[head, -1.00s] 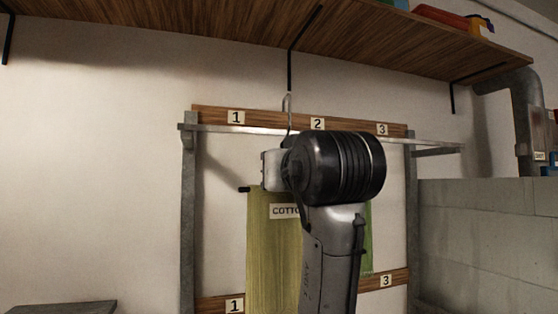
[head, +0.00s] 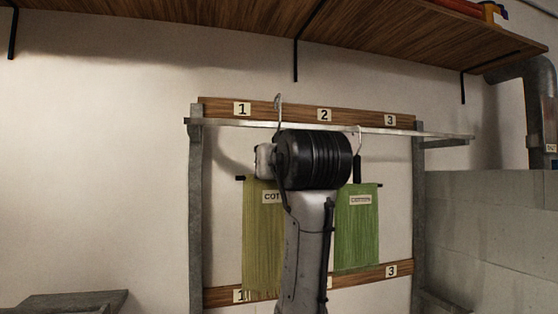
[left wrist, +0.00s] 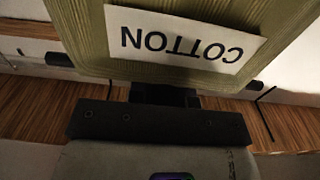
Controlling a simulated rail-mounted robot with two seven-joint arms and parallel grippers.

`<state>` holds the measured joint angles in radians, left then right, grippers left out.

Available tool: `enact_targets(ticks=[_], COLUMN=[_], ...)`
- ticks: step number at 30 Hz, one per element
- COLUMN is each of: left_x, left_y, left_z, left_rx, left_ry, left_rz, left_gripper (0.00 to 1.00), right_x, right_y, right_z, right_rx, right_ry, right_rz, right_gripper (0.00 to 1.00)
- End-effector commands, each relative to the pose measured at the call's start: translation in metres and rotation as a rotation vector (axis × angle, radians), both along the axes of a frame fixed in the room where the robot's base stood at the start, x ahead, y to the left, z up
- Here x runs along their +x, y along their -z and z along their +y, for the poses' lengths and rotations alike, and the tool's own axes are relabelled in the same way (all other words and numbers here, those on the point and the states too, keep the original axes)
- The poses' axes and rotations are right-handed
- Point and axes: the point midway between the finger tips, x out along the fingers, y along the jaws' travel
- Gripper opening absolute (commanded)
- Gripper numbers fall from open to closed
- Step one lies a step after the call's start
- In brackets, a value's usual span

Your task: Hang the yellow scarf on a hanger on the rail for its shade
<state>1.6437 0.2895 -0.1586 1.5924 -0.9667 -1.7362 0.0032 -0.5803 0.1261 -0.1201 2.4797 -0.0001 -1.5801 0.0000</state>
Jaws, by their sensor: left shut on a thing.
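The yellow-green scarf (head: 261,235) hangs from a dark hanger in front of the rack, with a COTTON label near its top. In the left wrist view the scarf (left wrist: 85,50) and its upside-down label fill the top. My left gripper (head: 264,162) is shut on the hanger, its fingers mostly hidden behind my wrist. The hanger's hook (head: 278,104) rises above the metal rail (head: 228,123) between labels 1 and 2. I cannot tell whether it rests on the rail. My right gripper is not in view.
A greener scarf (head: 357,232) with a COTTON label hangs on the rail between 2 and 3. Upper (head: 283,110) and lower (head: 365,277) wooden strips carry number labels. A wooden shelf (head: 200,18) is above; grey blocks (head: 490,215) stand right. Rail near 1 looks free.

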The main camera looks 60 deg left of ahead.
Motion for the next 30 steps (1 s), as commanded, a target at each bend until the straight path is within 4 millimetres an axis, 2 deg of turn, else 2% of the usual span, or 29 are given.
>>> enact_targets(ticks=[30], left_x=[0.024], left_y=[-0.001], left_z=[0.075], left_rx=[0.0], left_ry=[-0.001], left_rz=[0.002], left_gripper=[0.0], right_x=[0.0], right_y=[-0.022], right_z=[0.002], right_rx=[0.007], right_ry=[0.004], right_rz=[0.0], right_gripper=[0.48])
